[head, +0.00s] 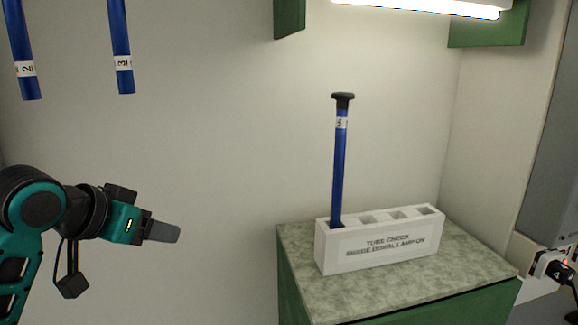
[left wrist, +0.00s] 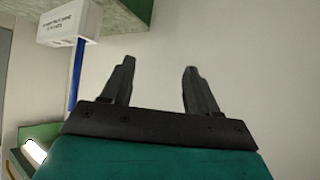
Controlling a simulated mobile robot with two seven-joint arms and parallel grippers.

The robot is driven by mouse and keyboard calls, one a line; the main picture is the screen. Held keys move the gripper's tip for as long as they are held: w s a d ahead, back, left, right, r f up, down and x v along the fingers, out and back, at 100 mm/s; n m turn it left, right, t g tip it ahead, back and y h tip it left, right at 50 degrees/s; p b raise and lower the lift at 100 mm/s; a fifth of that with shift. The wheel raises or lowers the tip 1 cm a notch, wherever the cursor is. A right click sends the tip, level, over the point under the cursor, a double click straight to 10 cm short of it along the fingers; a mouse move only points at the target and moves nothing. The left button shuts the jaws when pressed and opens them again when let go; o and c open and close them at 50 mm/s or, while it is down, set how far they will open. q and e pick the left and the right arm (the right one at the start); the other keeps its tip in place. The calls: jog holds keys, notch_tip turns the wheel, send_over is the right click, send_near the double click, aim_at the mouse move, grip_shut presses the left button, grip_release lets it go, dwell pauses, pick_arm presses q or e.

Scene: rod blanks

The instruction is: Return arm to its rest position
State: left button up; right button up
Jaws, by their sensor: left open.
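My left gripper (head: 163,231) is at the left of the head view, level and pointing right, well apart from the rack. In the left wrist view its two fingers (left wrist: 158,80) stand apart with nothing between them. A blue rod with a black cap and a white label (head: 339,165) stands upright in the leftmost slot of the white rack (head: 380,246). The rack and part of the blue rod (left wrist: 75,75) also show at the upper left of the left wrist view. My right gripper is in neither view.
The rack, lettered "TUBE CHECK", stands on a speckled counter top (head: 300,245) with green sides; its other slots look empty. Two blue rods, labelled 2 (head: 22,50) and 3 (head: 120,45), hang at the upper left. A lit lamp (head: 430,8) is above. Bare wall lies between gripper and rack.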

pick_arm(q)
jog(key=s+d+f+n+g+y, duration=0.1)
jog(key=s+f+g, duration=0.1)
jog(key=s+f, duration=0.6)
jog(key=s+d+f+g, duration=0.15)
jog(key=s+f, duration=0.25)
jog(key=f, duration=0.8)
jog(key=s+f+n+g+y, duration=0.1)
jog(key=s+f, duration=0.3)
jog(key=s, duration=0.4)
jog(key=s+f+g+y, duration=0.15)
jog(key=s+f, duration=0.25)
jog(key=s, duration=0.4)
jog(key=w+d+f+t+h, duration=0.2)
jog(key=w+f+t, duration=0.5)
jog(key=w+f, duration=0.1)
jog(key=shift+w+d+f+m, duration=0.15)
jog(key=shift+f+m, duration=0.1)
jog(key=shift+m, duration=0.05)
